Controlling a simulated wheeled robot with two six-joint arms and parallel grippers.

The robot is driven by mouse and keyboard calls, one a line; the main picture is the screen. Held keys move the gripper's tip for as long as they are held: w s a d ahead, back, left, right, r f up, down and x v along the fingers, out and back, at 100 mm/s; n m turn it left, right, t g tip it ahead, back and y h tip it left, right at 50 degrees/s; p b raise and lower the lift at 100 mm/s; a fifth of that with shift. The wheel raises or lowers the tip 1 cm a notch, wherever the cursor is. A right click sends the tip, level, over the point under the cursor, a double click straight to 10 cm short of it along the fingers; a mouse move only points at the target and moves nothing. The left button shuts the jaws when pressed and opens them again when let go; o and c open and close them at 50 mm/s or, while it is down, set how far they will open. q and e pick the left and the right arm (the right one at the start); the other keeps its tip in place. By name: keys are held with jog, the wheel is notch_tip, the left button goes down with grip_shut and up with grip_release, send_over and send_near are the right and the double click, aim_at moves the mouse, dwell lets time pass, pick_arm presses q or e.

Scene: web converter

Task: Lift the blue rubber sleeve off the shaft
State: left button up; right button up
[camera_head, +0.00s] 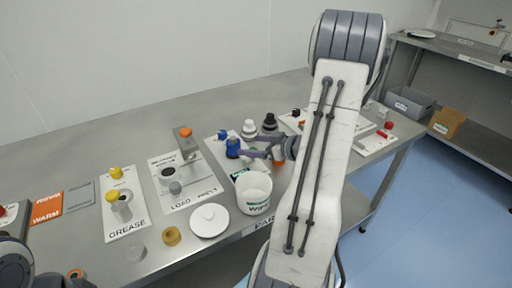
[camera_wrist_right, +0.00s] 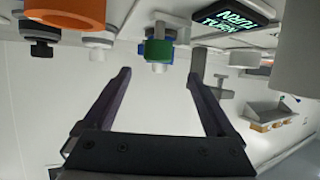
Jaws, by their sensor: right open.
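A blue sleeve (camera_head: 233,148) stands upright on a white mat on the bench in the head view, just left of my right gripper. My right gripper (camera_head: 248,147) is open, with its fingers reaching left towards it; a small gap seems to remain. In the right wrist view, which looks upside down, the open fingers (camera_wrist_right: 158,76) have nothing between them. A blue part (camera_wrist_right: 150,32) with a green band (camera_wrist_right: 158,50) in front stands beyond the fingertips, roughly centred. The shaft itself is not clearly seen. My left arm shows at the lower left, but its gripper is out of frame.
A white bucket (camera_head: 253,194) stands close in front of the right gripper, with a white lid (camera_head: 209,220) beside it. White and black knobs (camera_head: 270,123) stand just behind. A post with an orange top (camera_head: 186,138) is left of the sleeve. The bench's back is clear.

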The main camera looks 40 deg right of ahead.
aim_at(238, 144)
jog(key=x, duration=0.8)
jog(key=shift+w+a+f+b, duration=0.1)
jog(key=shift+w+f+b, duration=0.1)
jog(key=shift+w+b, duration=0.15)
jog(key=shift+c, duration=0.3)
jog(key=shift+r, duration=0.1)
grip_shut()
